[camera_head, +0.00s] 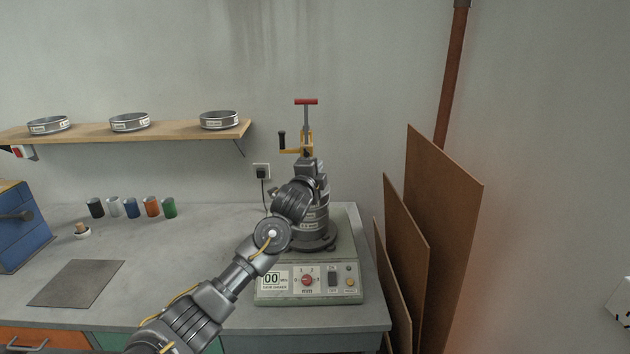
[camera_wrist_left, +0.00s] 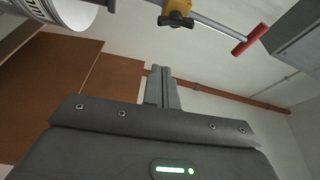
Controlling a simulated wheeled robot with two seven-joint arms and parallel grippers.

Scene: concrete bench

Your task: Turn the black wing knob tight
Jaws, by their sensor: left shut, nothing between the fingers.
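The black wing knob (camera_head: 282,140) stands upright at the left end of the yellow clamp (camera_head: 291,151), above the sieve stack. In the left wrist view the knob (camera_wrist_left: 176,20) is near the top edge, on the yellow clamp block (camera_wrist_left: 178,6). My left gripper (camera_head: 307,160) is raised in front of the stack, right of and below the knob. Its fingers (camera_wrist_left: 160,75) are shut and empty, with a clear gap to the knob in the wrist view. My arm hides part of the stack. My right gripper is not in view.
The clamp rod ends in a red T-handle (camera_head: 306,101). The shaker base (camera_head: 311,290) stands at the bench's right end. Brown boards (camera_head: 440,200) lean at the right. Several colored cups (camera_head: 131,208) and a grey mat (camera_head: 76,283) are on the left. A shelf (camera_head: 180,130) holds sieves.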

